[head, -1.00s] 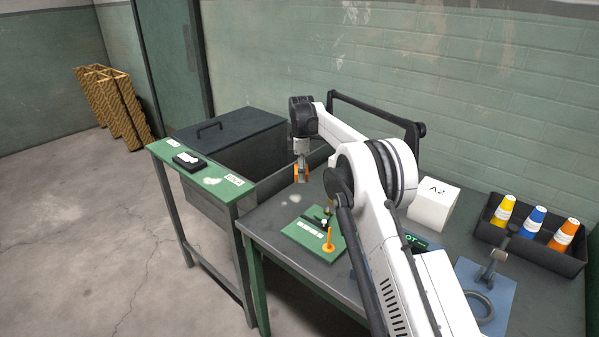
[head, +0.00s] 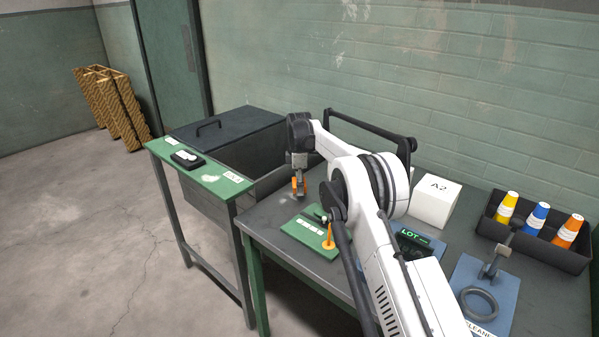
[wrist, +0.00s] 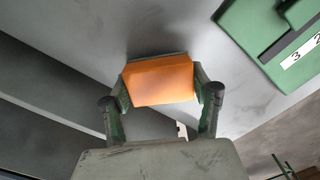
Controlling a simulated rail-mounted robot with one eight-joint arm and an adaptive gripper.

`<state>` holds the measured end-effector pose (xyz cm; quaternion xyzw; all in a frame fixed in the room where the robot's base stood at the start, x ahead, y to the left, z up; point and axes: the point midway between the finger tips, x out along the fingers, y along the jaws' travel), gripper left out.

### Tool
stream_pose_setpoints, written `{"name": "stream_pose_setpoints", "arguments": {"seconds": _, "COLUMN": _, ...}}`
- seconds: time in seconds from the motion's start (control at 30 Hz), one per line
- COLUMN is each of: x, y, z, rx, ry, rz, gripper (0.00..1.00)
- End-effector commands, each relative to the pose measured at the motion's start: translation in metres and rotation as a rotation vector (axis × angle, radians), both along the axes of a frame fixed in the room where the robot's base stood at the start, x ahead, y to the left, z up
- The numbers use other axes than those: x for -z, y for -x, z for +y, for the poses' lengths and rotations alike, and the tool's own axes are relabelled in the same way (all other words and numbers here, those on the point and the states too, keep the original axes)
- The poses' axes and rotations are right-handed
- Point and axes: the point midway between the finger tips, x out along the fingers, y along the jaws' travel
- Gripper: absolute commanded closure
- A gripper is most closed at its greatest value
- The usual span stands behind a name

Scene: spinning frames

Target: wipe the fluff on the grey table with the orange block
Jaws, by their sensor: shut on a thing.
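My gripper (head: 299,193) is shut on the orange block (wrist: 158,82), with a finger on each side of it. The gripper points down over the left part of the grey table (head: 262,222), left of the green board. The block is low at the tabletop; whether it touches cannot be told for sure. In the wrist view, bare grey table (wrist: 200,35) shows around the block. I cannot make out the fluff clearly now; the gripper and block may hide it.
A green board (head: 303,236) with an orange peg (head: 328,238) lies close to the right of the gripper. A white box (head: 436,200) and a dark tray (head: 545,252) of coloured cones stand farther right. A green side table (head: 215,187) and a dark bin (head: 225,128) are left.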

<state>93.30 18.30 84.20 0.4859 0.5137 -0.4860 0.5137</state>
Motion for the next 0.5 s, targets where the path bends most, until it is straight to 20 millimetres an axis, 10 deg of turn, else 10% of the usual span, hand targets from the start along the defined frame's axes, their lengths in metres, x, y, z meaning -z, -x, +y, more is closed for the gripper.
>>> {"name": "stream_pose_setpoints", "arguments": {"seconds": 0.5, "x": 0.018, "y": 0.028, "z": 0.023, "rx": 0.002, "ry": 0.000, "rz": 0.000, "gripper": 0.71}}
